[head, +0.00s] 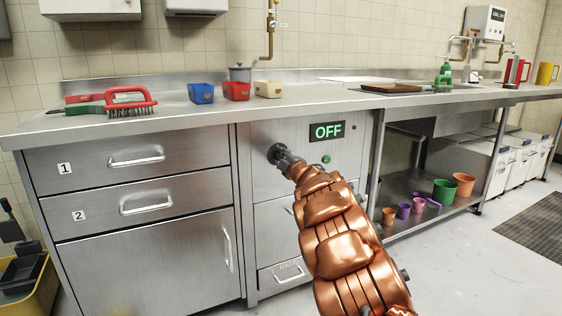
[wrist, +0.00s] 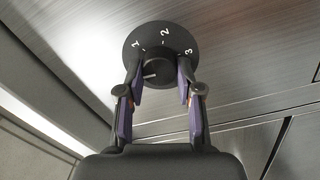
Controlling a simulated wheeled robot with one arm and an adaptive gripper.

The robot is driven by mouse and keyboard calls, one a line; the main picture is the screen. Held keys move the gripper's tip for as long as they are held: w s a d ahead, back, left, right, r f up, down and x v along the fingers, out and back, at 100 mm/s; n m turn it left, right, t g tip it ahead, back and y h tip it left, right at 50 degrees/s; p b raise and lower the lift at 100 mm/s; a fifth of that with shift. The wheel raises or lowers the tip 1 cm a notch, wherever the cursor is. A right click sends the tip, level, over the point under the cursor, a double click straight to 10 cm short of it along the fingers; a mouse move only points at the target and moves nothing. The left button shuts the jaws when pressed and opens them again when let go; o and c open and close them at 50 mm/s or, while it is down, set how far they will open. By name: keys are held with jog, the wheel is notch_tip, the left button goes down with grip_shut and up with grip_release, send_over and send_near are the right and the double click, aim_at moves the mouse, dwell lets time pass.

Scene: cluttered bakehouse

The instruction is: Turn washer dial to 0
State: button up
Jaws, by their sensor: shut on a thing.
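The washer dial (wrist: 140,42) is a dark round plate with white numbers 1, 2 and 3 along its upper edge in the wrist view. A 0 mark is not visible. A black knob (wrist: 158,70) is at its centre, with a pale pointer line at its lower left. My gripper (wrist: 160,78) has a finger on either side of the knob and is shut on it. In the head view, the dial (head: 274,152) shows at the end of my copper-coloured arm, mostly covered by my gripper (head: 284,157). The washer display (head: 328,131) reads OFF in green.
A steel counter (head: 180,108) runs above the washer, carrying brushes (head: 128,103), small bins (head: 236,91) and a cutting board (head: 391,88). Drawers (head: 137,160) stand left of the washer. An open shelf with buckets (head: 445,192) is to the right.

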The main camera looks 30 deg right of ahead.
jog(key=shift+f+n, duration=0.1)
jog(key=shift+n, duration=0.6)
jog(key=o, duration=1.2)
jog(key=shift+c, duration=0.2)
jog(key=shift+s, duration=0.1)
jog(key=s+a, duration=0.1)
jog(key=s, duration=1)
jog(key=shift+s+f, duration=0.15)
jog(key=shift+s, duration=0.25)
jog(key=shift+a, duration=0.1)
